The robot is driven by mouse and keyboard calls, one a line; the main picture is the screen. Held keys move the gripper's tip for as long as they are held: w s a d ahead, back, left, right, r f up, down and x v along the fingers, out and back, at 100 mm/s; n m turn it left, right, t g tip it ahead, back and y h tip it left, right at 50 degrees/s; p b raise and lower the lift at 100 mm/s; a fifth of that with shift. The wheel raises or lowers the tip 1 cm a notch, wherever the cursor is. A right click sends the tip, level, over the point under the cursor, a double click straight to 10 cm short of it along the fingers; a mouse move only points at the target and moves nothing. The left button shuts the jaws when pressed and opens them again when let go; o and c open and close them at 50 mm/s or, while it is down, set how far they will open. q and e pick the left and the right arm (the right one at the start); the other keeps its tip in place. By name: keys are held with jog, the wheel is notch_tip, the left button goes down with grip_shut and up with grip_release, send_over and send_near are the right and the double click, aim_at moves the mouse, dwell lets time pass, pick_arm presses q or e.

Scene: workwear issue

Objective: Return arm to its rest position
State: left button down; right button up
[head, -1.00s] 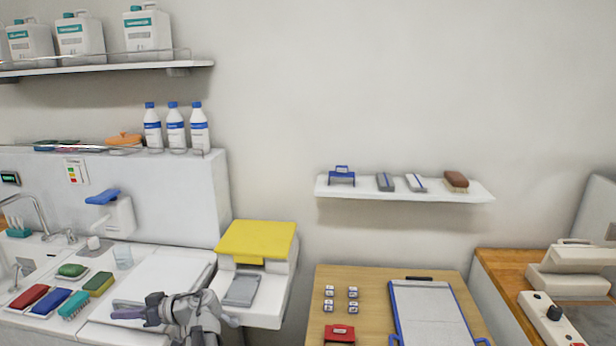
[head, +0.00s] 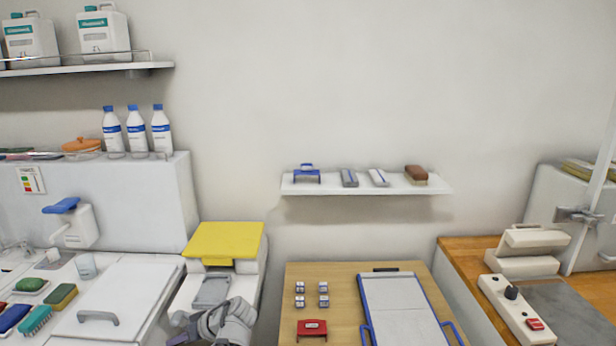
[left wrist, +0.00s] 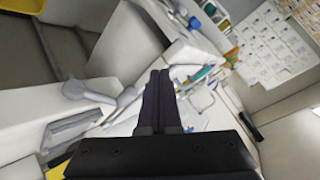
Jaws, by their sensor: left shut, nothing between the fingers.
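My left arm shows at the bottom of the head view, in front of the machine with the yellow lid (head: 224,241). Only grey arm links are clear there, and the fingers are hard to make out. In the left wrist view my left gripper (left wrist: 160,78) is shut, its two dark fingers together with nothing between them. It is apart from the things around it. My right gripper is not in view.
A wooden table (head: 345,295) holds a blue-edged board (head: 401,308), several small cubes and a red item (head: 312,328). A white lid with a handle (head: 130,292) lies at left, beside brushes and sponges. A wall shelf (head: 366,189) is above.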

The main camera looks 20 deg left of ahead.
pick_arm(q)
jog(key=w+d+f+m+t+h, duration=0.1)
jog(key=d+f+m+h, duration=0.15)
jog(key=d, duration=0.55)
jog(key=w+d+f+m+h, duration=0.1)
jog(key=d+f+m, duration=0.15)
jog(key=d, duration=0.55)
jog(key=w+d+f+m+t+h, duration=0.15)
jog(key=d+m, duration=0.25)
jog(key=d, duration=0.4)
jog(key=s+d+f+m+h, duration=0.1)
jog(key=s+d+m+h, duration=0.1)
jog(key=d, duration=0.7)
jog(key=s+d+f+m+g+h, duration=0.1)
jog(key=s+d+m+h, duration=0.1)
jog(key=d, duration=0.8)
jog(key=s+m, duration=0.1)
jog(key=m, duration=0.1)
jog(key=shift+s+f+m+h, duration=0.25)
jog(key=shift+s+m+h, duration=0.05)
jog(key=shift+s+m, duration=0.1)
jog(key=shift+w+a, duration=0.1)
